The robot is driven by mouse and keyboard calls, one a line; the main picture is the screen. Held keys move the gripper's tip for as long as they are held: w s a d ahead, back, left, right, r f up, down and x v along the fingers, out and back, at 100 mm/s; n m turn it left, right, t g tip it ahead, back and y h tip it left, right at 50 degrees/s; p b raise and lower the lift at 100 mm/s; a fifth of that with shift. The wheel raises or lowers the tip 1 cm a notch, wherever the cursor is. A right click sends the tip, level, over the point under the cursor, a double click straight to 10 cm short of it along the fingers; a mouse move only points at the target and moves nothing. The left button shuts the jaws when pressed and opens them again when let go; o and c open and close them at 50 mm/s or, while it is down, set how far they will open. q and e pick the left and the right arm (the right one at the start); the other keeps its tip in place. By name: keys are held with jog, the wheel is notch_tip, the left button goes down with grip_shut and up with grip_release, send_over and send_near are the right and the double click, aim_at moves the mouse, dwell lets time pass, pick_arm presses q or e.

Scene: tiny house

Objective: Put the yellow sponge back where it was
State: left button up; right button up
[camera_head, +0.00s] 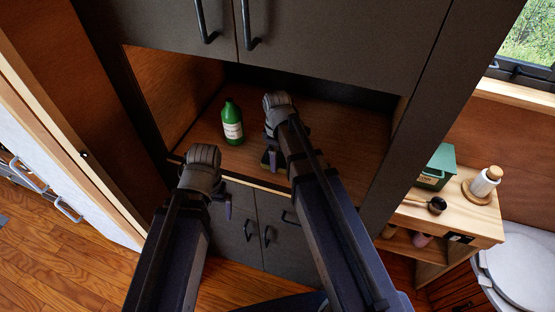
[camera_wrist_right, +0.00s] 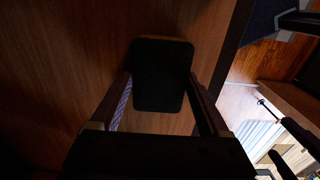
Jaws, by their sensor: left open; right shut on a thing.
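My right gripper (camera_head: 272,158) reaches into the open cabinet niche and is shut on the sponge. In the right wrist view the sponge (camera_wrist_right: 161,75) is a dark, rounded rectangle between the two fingers, with a thin lighter strip along its top edge. Its yellow colour hardly shows. In the head view only a small dark green bit of it shows beside the fingers. Wooden shelf surface (camera_wrist_right: 60,60) lies behind it; I cannot tell whether they touch. My left gripper (camera_head: 228,207) is open and empty in front of the niche's lower edge.
A green bottle (camera_head: 232,122) with a white label stands on the niche shelf (camera_head: 205,135), left of my right gripper. Closed cabinet doors are above and below. At right, a wooden side table (camera_head: 460,222) holds a green box (camera_head: 437,168), a white jar (camera_head: 485,181) and a dark scoop.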

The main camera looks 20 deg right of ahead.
jog(key=o, duration=0.8)
jog(key=shift+f, duration=0.15)
jog(key=o, duration=0.4)
jog(key=shift+c, duration=0.2)
jog(key=shift+r, duration=0.2)
notch_tip(320, 180, up, 8)
jog(key=p, duration=0.7)
jog(key=shift+f+p, duration=0.15)
jog(key=shift+p, duration=0.15)
jog(key=shift+f, duration=0.1)
